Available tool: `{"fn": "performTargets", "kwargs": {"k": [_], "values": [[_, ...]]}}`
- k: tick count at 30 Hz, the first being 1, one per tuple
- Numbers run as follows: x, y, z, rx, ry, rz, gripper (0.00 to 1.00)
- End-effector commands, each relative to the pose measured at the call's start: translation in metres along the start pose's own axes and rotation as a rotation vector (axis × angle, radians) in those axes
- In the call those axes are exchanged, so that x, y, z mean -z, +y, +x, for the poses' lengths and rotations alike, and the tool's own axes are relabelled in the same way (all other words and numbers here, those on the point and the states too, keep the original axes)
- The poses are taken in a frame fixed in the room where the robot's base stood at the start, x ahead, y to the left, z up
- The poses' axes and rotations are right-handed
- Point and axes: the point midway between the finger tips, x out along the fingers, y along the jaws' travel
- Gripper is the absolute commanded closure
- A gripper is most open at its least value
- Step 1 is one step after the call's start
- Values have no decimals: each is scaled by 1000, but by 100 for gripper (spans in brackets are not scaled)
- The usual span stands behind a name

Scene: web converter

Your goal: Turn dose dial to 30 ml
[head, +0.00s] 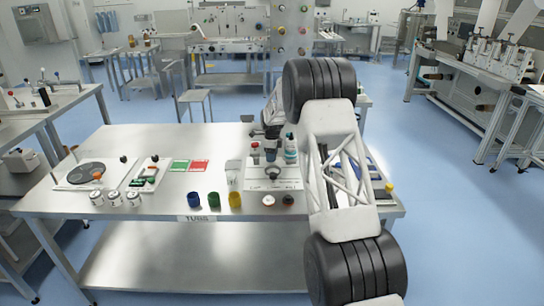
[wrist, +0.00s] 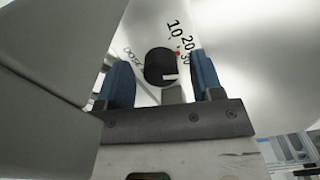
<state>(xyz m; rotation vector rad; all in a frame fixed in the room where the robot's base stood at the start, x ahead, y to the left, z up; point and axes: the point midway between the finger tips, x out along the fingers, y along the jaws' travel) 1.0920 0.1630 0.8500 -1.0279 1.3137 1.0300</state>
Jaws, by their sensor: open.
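In the wrist view a round black dose dial (wrist: 160,66) sits on a pale panel. The word DOSE is printed to its left and the numbers 10, 20 and 30 at its upper right. A small red dot lies beside the 30. A white mark shows at the dial's lower right edge. My gripper (wrist: 161,70) is open, with one blue finger on each side of the dial. In the head view my arm hides much of the area around the gripper, and I cannot make out the dial.
The steel table (head: 130,150) holds a white plate (head: 285,186) with a dark ring, blue (head: 194,200), green (head: 214,201) and yellow (head: 235,200) cups, white jars (head: 114,198), green and red cards (head: 190,166), and bottles (head: 290,150) close to my arm.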

Motion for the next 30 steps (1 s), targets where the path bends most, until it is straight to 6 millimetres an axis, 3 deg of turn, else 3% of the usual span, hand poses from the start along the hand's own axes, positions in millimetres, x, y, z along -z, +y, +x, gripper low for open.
{"fn": "performTargets", "kwargs": {"k": [12, 22, 30], "values": [[0, 0, 4, 2, -1, 0, 40], [0, 0, 4, 1, -1, 0, 89], [0, 0, 4, 1, 0, 45, 89]]}}
